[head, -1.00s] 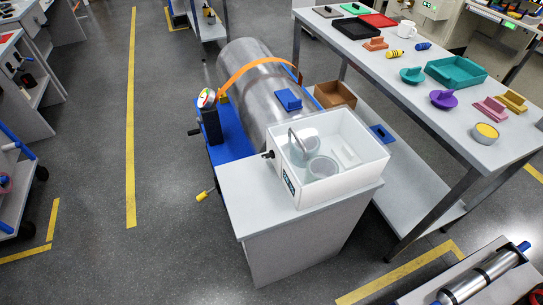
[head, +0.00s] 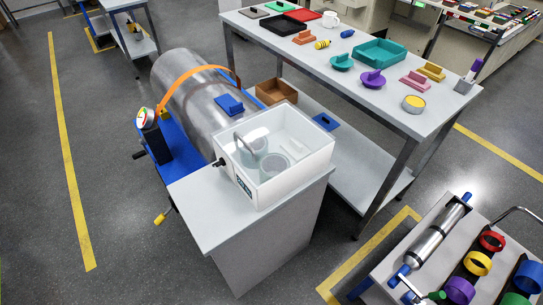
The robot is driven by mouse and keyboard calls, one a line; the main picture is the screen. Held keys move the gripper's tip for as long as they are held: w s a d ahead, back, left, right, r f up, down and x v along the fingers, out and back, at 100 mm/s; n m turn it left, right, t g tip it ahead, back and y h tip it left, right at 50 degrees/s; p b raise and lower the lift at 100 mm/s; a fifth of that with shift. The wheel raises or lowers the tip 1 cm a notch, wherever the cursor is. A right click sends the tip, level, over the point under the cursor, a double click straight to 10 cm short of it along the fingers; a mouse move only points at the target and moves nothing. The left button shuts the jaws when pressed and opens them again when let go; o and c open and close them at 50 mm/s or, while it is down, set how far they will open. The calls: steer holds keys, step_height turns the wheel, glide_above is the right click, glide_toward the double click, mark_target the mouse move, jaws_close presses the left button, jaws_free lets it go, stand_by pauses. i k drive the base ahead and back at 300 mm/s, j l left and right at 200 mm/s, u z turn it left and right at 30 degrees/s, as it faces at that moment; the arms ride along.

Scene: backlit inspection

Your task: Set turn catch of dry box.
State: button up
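The white dry box (head: 290,157) stands on a grey cabinet in the middle of the head view, with clear jars and a bent metal rod inside. A small black turn catch (head: 220,163) sticks out from its left side. Whether the catch is turned open or closed is too small to tell. A dark label (head: 244,186) is on the front wall near the catch. My gripper is not in view.
The grey cabinet top (head: 200,215) has bare room left of the box. A large metal cylinder (head: 190,85) on a blue stand lies behind. A long table (head: 350,75) with coloured parts stands behind right. A lower bench with rings (head: 478,263) is front right. Floor at left is clear.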

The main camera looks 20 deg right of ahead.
mark_target(222, 162)
steer(key=i+j+u, duration=0.1)
steer(key=i+j, duration=0.2)
steer(key=j, duration=0.2)
steer(key=i+j, duration=0.3)
steer(key=j, duration=0.2)
steer(key=i+j+u, duration=0.15)
steer(key=i+j, duration=0.15)
steer(key=j, duration=0.2)
steer(key=i+j+u, duration=0.1)
steer(key=i+j, duration=0.2)
steer(key=j, duration=0.15)
